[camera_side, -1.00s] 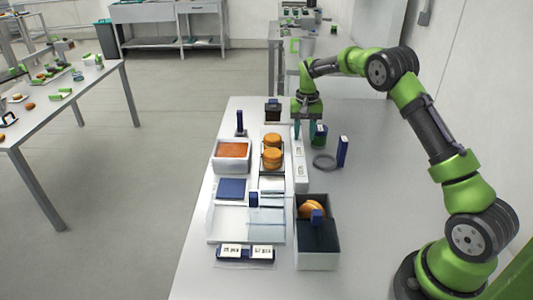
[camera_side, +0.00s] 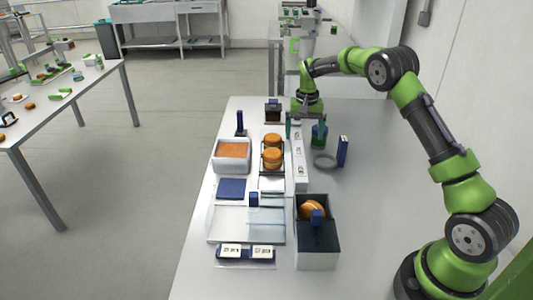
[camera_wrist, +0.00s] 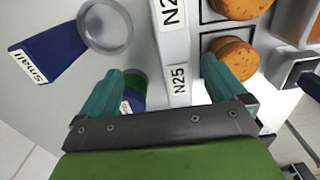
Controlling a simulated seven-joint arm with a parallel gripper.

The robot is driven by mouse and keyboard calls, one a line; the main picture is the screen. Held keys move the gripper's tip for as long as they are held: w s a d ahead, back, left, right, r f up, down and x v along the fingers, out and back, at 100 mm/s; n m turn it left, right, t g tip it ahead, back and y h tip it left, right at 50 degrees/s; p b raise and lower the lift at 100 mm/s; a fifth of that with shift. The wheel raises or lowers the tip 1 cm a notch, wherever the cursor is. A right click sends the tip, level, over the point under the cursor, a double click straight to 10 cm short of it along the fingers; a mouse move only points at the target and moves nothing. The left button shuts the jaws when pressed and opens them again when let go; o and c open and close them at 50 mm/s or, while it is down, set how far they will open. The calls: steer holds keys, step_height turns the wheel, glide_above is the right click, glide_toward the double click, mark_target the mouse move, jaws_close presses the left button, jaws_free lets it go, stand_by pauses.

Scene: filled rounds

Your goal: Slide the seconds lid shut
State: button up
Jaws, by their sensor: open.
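A grey box (camera_side: 317,258) stands at the front right of the white table. Its dark sliding lid (camera_side: 318,237) with a blue knob (camera_side: 318,216) covers the near part; an orange round (camera_side: 312,208) shows in the uncovered far part. I cannot read a "seconds" label on it. My gripper (camera_side: 304,132) is at the far end of the table, well away from this box. It is open, and its teal fingers (camera_wrist: 165,72) are apart above a white strip labelled N25 (camera_wrist: 178,80). The box and lid are out of the wrist view.
Left of the box lies a clear-covered tray (camera_side: 230,225) with a blue knob (camera_side: 254,198). Stacked orange rounds (camera_side: 272,158) and a white bin (camera_side: 232,165) stand beyond. A grey ring (camera_side: 325,161) and blue "small" block (camera_wrist: 50,58) are right of the strip. The table's right side is mostly clear.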

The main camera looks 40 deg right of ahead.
step_height(320, 180, up, 7)
stand_by(0.6)
steer(key=shift+d, duration=0.1)
steer(key=s+a+r+n+t+y, duration=0.1)
steer(key=s+a+r, duration=0.4)
steer(key=s+a, duration=0.5)
steer(key=s+a+r+n+t+y, duration=0.1)
steer(key=s+a+r+n+t, duration=0.3)
steer(key=s+a, duration=0.6)
steer(key=s+r+t, duration=0.2)
steer(key=s, duration=0.6)
steer(key=shift+s+a, duration=0.15)
steer(key=shift+a, duration=0.2)
